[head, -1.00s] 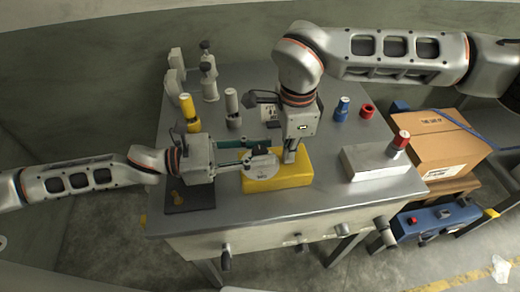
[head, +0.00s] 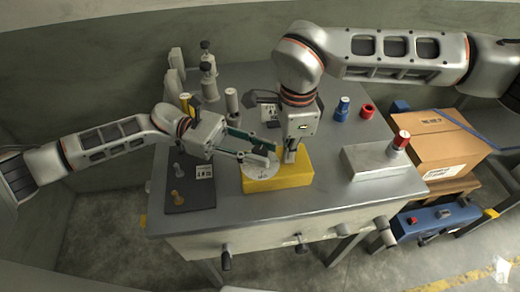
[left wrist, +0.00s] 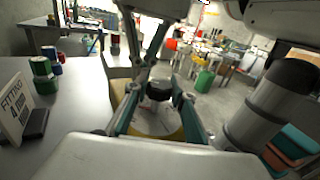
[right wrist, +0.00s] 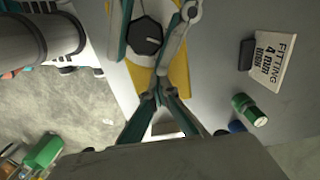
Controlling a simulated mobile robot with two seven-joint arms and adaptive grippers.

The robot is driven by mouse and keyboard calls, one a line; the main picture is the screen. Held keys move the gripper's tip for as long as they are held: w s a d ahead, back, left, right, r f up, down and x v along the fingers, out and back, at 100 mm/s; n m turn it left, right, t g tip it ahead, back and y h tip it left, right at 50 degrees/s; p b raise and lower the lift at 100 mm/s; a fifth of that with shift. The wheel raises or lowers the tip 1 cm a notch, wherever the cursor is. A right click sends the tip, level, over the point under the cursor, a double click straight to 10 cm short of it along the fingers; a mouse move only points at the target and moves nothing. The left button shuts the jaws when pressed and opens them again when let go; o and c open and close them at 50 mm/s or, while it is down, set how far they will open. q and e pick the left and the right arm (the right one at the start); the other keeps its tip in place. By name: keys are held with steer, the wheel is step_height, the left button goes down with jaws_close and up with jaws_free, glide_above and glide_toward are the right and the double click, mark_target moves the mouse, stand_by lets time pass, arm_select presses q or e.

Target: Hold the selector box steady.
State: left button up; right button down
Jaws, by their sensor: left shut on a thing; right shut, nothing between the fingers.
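The selector box is a yellow block (head: 285,181) on the grey workbench, with a white dial disc (head: 257,172) and a black knob on it. The knob shows clearly in the right wrist view (right wrist: 145,36) and the left wrist view (left wrist: 159,90). My left gripper (head: 268,155) reaches in from the left and is shut on the knob, one finger on each side. My right gripper (head: 290,157) points down, shut and empty, with its tips at the top of the box beside the dial. Whether the tips press on the box is hard to tell.
A grey block (head: 375,162) with a red-topped cylinder stands right. Blue (head: 342,108) and red (head: 367,111) rings and a label card (head: 268,112) are behind. The bench front by the box is clear.

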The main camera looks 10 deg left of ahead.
arm_select(q)
steer(key=shift+r+g, duration=0.1)
steer(key=shift+g, duration=0.2)
steer(key=o, duration=1.1)
steer(key=shift+t, duration=0.4)
